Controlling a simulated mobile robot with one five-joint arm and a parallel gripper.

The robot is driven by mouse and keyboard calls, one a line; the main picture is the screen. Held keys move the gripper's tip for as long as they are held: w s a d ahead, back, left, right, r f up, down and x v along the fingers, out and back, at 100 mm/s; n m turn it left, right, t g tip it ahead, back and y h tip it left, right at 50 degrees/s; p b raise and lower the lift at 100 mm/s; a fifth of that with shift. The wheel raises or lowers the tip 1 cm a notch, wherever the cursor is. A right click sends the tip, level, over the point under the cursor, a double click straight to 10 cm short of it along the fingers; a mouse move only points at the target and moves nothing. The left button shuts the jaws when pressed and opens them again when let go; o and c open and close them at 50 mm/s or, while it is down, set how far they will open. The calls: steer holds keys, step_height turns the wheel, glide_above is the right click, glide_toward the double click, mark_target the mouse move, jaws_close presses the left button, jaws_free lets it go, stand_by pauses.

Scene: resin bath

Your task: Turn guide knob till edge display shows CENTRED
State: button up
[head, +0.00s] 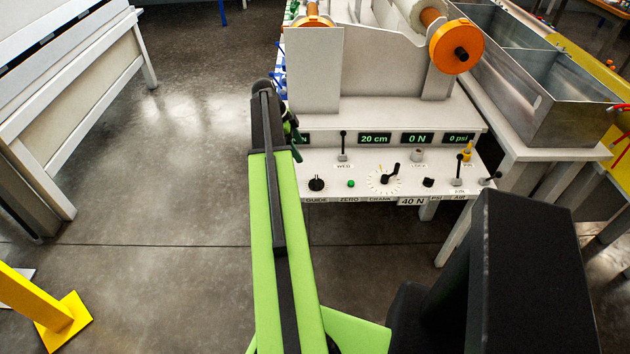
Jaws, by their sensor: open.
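The guide knob (316,184) is a small black knob at the left of the white control panel, above the label GUIDE. The leftmost display (303,138) is mostly hidden behind my arm. Only a trailing letter, perhaps N, shows, so its word cannot be read. My gripper (291,126) is at the far end of my green arm, beside the panel's left end, up and left of the guide knob and apart from it. It is open, dark and partly hidden by the arm, and I see nothing in it.
Other displays read 20 cm (374,139), 0 N (417,138) and 0 psi (458,138). A green ZERO button (351,183), a crank (385,180) and upright levers (343,146) crowd the panel. An orange roller (457,47) and metal bath (540,90) stand behind.

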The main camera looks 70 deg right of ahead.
mark_target(317, 180)
steer(key=b+x, duration=1.4)
steer(key=x, duration=0.2)
steer(key=shift+w+f, duration=0.1)
steer(key=shift+w, duration=0.05)
steer(key=shift+s+f+b, duration=0.3)
steer(key=shift+f+b, duration=0.1)
steer(key=shift+b, duration=0.15)
steer(key=shift+r, duration=0.1)
steer(key=shift+c, duration=0.3)
